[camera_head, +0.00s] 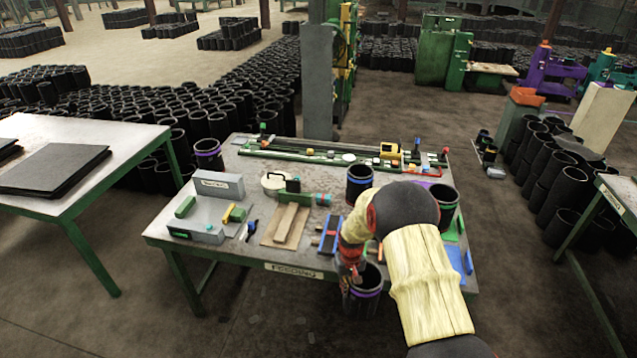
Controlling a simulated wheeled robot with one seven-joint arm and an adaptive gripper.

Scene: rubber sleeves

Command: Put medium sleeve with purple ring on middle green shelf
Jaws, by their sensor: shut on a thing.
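A black sleeve with a purple ring (366,303) is at the front edge of the feeding table, in the camera_head view. My gripper (352,284) is shut on its rim from above left; my arm hides part of the contact. The sleeve looks upright and overlaps the table's front edge; I cannot tell whether it touches the table. Other black sleeves with coloured rings stand at the table's back left corner (207,155), its middle (359,184) and its right side (445,207). I cannot make out a middle green shelf.
The feeding table (235,262) carries a grey box (219,186), a wooden board with a green clamp (288,222) and a long green fixture (330,158) at the back. A grey pillar (318,80) stands behind. A table with dark sheets (55,170) is left; stacked sleeves (560,190) are right.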

